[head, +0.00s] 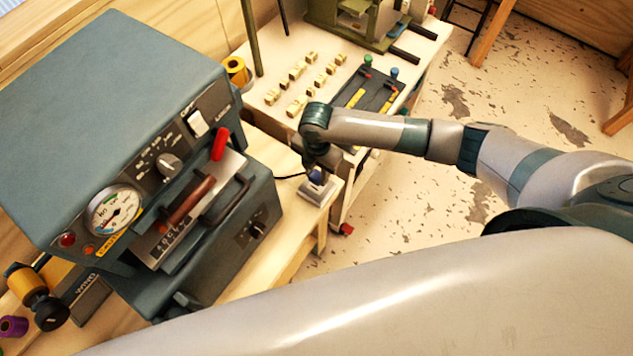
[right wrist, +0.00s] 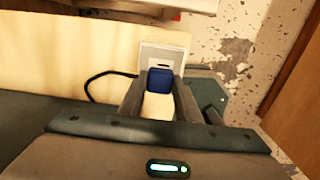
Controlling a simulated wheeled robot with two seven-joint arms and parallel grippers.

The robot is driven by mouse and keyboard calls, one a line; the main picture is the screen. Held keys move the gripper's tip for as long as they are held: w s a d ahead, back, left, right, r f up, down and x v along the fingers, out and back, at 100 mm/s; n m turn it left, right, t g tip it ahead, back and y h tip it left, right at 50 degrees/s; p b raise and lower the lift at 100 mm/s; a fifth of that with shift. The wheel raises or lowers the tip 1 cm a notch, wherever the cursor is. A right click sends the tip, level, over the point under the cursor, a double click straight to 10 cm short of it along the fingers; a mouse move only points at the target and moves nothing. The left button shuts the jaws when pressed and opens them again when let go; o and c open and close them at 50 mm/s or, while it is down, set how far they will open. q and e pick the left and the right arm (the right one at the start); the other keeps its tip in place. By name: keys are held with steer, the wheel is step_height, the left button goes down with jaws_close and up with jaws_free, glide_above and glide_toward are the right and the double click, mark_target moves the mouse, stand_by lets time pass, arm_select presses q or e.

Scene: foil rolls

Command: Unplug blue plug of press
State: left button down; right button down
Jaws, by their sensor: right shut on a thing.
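The blue plug (right wrist: 160,81) sits between the fingers of my right gripper (right wrist: 160,100) in the right wrist view. The gripper is shut on it. The plug is at the pale socket plate (right wrist: 163,60); I cannot tell whether its pins are still in. In the head view the plug (head: 317,177) shows just under my right gripper (head: 319,172), at the socket box (head: 318,190) on the bench corner. A black cord (right wrist: 95,82) runs from the plug to the left. The grey-blue press (head: 140,130) stands left of it. My left gripper is not in view.
A second bench (head: 270,90) behind holds small pale blocks (head: 300,72), a dark panel with levers (head: 368,90) and a green machine (head: 360,20). A yellow roll (head: 236,70) stands behind the press. The speckled floor (head: 430,190) to the right is open.

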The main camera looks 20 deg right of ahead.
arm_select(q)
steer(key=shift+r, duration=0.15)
arm_select(e)
steer(key=shift+r, duration=0.95)
